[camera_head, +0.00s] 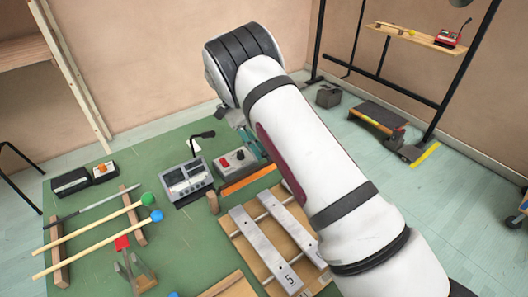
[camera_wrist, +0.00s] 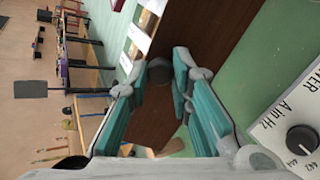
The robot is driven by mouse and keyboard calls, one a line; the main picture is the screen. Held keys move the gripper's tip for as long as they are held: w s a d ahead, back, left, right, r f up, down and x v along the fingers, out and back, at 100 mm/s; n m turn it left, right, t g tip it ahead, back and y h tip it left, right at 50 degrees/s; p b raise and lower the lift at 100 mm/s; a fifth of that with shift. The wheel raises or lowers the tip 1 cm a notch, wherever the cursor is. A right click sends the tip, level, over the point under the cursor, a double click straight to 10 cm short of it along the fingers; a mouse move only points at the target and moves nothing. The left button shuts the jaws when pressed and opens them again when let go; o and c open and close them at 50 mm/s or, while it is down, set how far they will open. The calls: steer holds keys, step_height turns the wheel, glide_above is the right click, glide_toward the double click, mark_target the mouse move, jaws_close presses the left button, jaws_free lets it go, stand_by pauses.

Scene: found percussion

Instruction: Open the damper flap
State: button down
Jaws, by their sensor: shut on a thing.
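My gripper (camera_wrist: 158,75) has its two teal-padded fingers on either side of a small grey round knob (camera_wrist: 159,71) and is shut on it. Behind the knob is a dark brown panel (camera_wrist: 205,35), which looks like the damper flap; whether it is tilted is hard to tell. In the head view my gripper (camera_head: 250,146) shows only in part, beyond my arm, low over the green mat. The knob is hidden in the head view.
A grey recorder (camera_head: 187,182) with a microphone stands left. Metal bars (camera_head: 258,246) and mallets (camera_head: 100,238) lie nearer on the green mat (camera_head: 190,262).

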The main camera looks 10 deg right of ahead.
steer(key=shift+f, duration=0.1)
stand_by(0.3)
steer(key=c, duration=1.4)
jaws_free()
steer(key=shift+s+r, duration=0.2)
